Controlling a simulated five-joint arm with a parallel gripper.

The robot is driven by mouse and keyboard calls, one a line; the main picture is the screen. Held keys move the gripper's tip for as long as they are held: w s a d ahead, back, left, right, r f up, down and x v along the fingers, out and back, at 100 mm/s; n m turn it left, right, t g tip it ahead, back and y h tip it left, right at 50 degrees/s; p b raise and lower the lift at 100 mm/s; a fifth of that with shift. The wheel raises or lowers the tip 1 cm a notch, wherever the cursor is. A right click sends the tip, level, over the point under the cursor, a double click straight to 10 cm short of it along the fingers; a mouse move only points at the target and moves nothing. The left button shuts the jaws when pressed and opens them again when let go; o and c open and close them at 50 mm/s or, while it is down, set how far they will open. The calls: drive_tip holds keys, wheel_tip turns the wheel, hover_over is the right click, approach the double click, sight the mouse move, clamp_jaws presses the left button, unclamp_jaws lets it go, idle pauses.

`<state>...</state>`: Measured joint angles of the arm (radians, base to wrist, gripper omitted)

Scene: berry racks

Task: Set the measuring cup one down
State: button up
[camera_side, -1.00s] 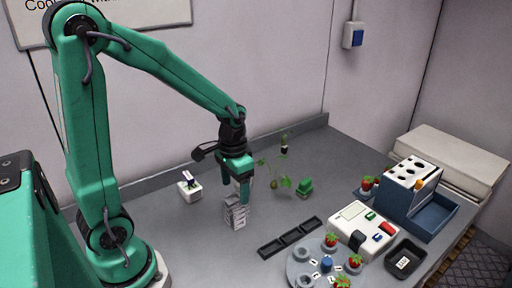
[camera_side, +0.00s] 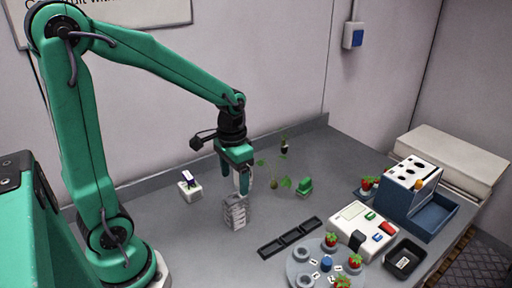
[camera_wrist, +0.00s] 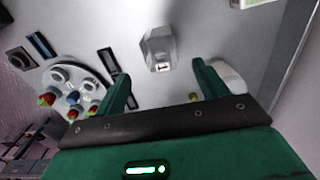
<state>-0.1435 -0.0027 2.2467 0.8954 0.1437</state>
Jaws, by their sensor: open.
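The measuring cup (camera_side: 236,212) is a pale grey, angular vessel with dark marks, standing upright on the grey bench in the side view. In the wrist view the cup (camera_wrist: 158,50) shows a small white label with a dark mark too small to read, ahead of and between the fingers. My gripper (camera_side: 237,184) is open just above the cup in the side view. Its two green fingers (camera_wrist: 165,82) are spread apart in the wrist view, with clear space between them and the cup. A pale upright shape shows beside one finger; I cannot tell what it is.
A small white stand (camera_side: 190,190) is left of the cup. Black trays (camera_side: 291,238), a round turntable (camera_side: 300,268) with berries and a white device (camera_side: 361,227) lie further right.

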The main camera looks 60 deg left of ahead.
drive_tip(key=s+d+r+t, duration=0.2)
drive_tip(key=s+r, duration=0.2)
drive_tip(key=r, duration=0.1)
drive_tip(key=s+d+r+t, duration=0.2)
drive_tip(key=s+r+t, duration=0.1)
drive_tip(key=r, duration=0.3)
drive_tip(key=shift+s+d+t, duration=0.25)
drive_tip(key=shift+s+t, duration=0.05)
drive_tip(key=shift+s, duration=0.45)
